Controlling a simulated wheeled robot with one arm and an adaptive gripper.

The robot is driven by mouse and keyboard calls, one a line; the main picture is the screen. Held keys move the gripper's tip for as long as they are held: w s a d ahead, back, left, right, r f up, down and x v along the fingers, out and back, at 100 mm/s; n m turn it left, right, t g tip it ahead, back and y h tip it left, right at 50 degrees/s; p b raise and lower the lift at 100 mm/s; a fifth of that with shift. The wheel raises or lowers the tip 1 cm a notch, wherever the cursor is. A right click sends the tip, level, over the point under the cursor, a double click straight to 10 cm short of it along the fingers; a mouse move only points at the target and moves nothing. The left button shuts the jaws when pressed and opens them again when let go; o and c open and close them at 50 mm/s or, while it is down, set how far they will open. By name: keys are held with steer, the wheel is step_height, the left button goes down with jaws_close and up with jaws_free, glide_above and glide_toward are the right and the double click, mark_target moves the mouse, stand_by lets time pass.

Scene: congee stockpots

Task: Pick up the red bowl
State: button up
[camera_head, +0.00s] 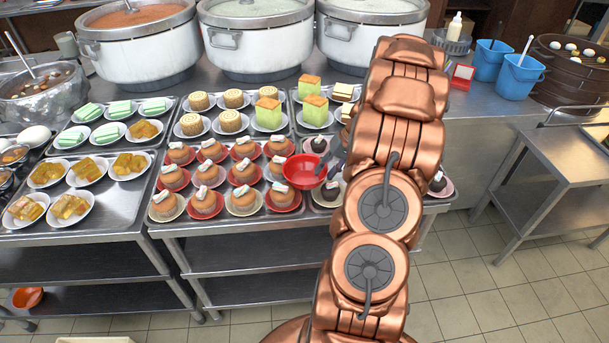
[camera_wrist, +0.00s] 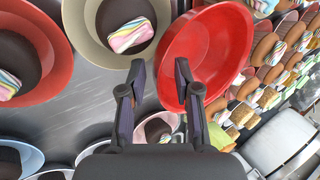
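The red bowl (camera_head: 303,170) sits among plates of cupcakes near the front of the middle table in the head view. It looks empty. In the wrist view the bowl (camera_wrist: 222,50) fills the upper middle and right. My gripper (camera_wrist: 160,72) is open. In the wrist view its right finger overlaps the inside of the bowl and its left finger lies outside the rim, so the near rim shows between the tips. I cannot tell whether either finger touches it. In the head view my arm hides most of the gripper.
Cupcakes on red plates (camera_head: 283,197) crowd the bowl's left side. Dark cakes on plates (camera_wrist: 125,30) lie close to my left finger. Large stockpots (camera_head: 256,40) stand behind. Blue buckets (camera_head: 520,75) are at the right. Another orange-red bowl (camera_head: 27,298) is on the lower left shelf.

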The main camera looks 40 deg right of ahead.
steer(key=shift+c, duration=0.4)
jaws_close()
steer(key=shift+r, duration=0.1)
step_height(320, 180, up, 10)
steer(key=b, duration=0.3)
steer(key=shift+d, duration=0.1)
